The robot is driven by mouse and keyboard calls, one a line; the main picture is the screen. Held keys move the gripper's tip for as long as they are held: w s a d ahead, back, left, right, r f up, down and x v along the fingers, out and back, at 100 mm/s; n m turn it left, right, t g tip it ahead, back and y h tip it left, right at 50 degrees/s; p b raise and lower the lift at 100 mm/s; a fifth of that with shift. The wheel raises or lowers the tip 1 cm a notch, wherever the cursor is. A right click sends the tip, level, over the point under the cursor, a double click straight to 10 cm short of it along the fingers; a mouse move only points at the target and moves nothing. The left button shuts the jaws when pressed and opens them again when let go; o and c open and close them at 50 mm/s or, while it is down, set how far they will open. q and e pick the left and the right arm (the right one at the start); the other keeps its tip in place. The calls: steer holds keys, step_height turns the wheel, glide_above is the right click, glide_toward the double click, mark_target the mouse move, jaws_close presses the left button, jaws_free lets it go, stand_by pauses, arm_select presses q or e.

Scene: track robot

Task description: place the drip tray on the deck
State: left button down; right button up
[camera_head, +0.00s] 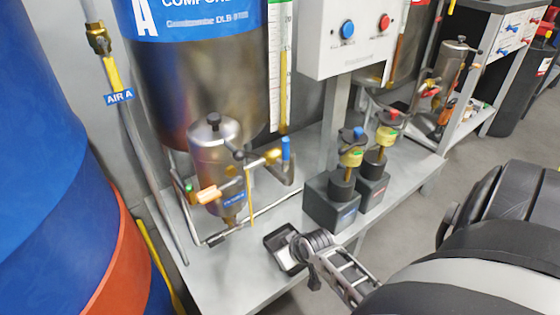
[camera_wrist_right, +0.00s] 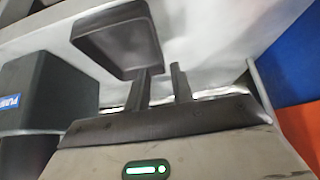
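The drip tray (camera_head: 274,242) is a small dark square tray near the front edge of the grey metal deck (camera_head: 225,272) in the head view. It seems to lie on the deck, but I cannot tell if it rests fully flat. In the right wrist view the tray (camera_wrist_right: 118,42) is just beyond the fingers, its hollow side showing. My right gripper (camera_wrist_right: 161,88) has its fingers apart with a bright gap between them. One finger meets the tray's lower edge; the other stands beside its corner. My left gripper is not in view.
Two dark blocks with pumps (camera_head: 330,200) stand on the deck right of the tray. A steel pot (camera_head: 217,160) with valves and pipes stands behind it. A blue and orange drum (camera_head: 50,170) is at the left. Bare deck lies left of the tray.

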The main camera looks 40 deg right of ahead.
arm_select(q)
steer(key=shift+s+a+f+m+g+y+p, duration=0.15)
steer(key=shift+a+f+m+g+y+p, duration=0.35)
steer(key=shift+p, duration=0.5)
arm_select(e)
steer(key=v, duration=0.5)
steer(key=shift+s+r, duration=0.1)
steer(key=shift+r, duration=0.1)
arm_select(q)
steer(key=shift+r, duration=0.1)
